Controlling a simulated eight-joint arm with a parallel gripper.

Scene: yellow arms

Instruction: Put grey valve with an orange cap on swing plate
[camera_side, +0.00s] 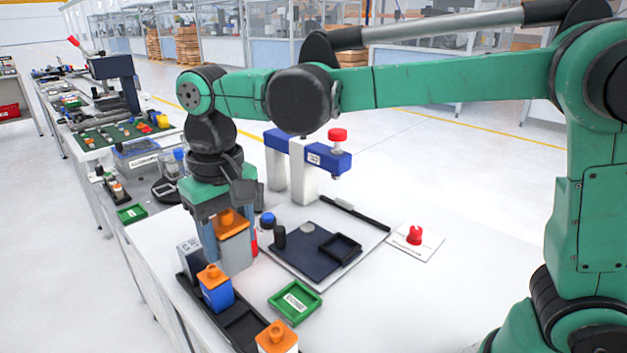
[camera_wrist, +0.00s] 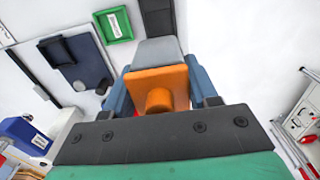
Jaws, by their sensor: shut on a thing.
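My gripper (camera_side: 229,243) is shut on the grey valve with an orange cap (camera_side: 235,254). The valve is upright, cap toward my wrist, held near the back end of a black tray; I cannot tell whether its base touches anything. In the wrist view, the orange cap (camera_wrist: 160,88) sits between my blue fingers (camera_wrist: 160,98), with the grey body beyond it. A dark navy plate (camera_side: 297,248), seemingly the swing plate, lies to the right of my gripper on a light base. It carries a black square frame and a grey disc, and also shows in the wrist view (camera_wrist: 88,65).
The black tray (camera_side: 240,328) holds a blue valve with an orange cap (camera_side: 216,291); a white one (camera_side: 277,338) stands at its front. A green tray (camera_side: 295,301) lies beside it. A blue-and-white press (camera_side: 300,165) stands behind the plate. A red button (camera_side: 415,235) sits right. The front right table is clear.

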